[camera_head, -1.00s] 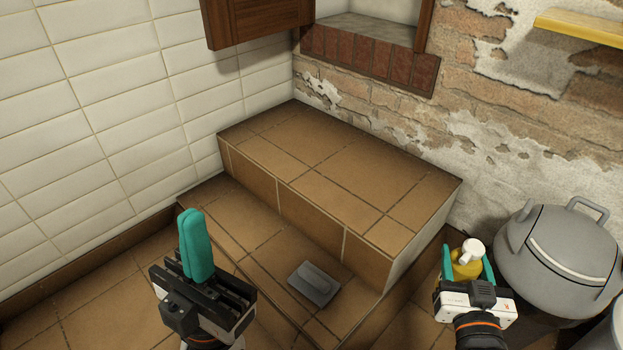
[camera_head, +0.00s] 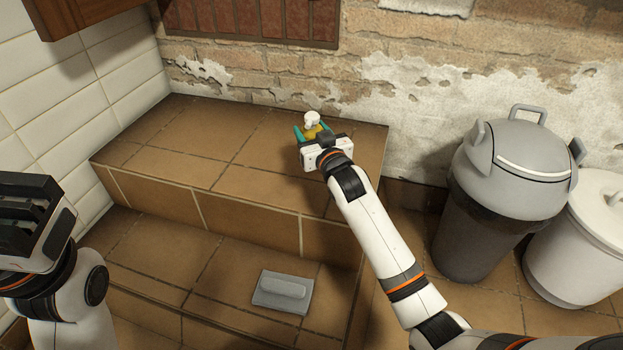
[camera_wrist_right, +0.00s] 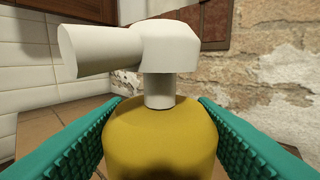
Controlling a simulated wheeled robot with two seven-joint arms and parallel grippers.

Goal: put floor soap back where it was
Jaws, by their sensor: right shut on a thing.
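The floor soap is a yellow bottle with a white pump top (camera_head: 312,120). My right gripper (camera_head: 313,134) is shut on it, over the right part of the tiled upper step (camera_head: 210,145). In the right wrist view the yellow bottle (camera_wrist_right: 160,135) stands upright between the teal fingers, with the white pump nozzle pointing left. The bottle's base is hidden, so I cannot tell whether it touches the step. My left gripper (camera_head: 30,215) is at the left edge; its fingertips are out of the frame or hidden.
A grey flat block with a handle (camera_head: 283,291) lies on the lower step (camera_head: 190,270). A grey lidded bin (camera_head: 490,215) and a white lidded bin (camera_head: 580,250) stand at the right. A peeling brick wall (camera_head: 420,130) is behind the step. The upper step's left part is clear.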

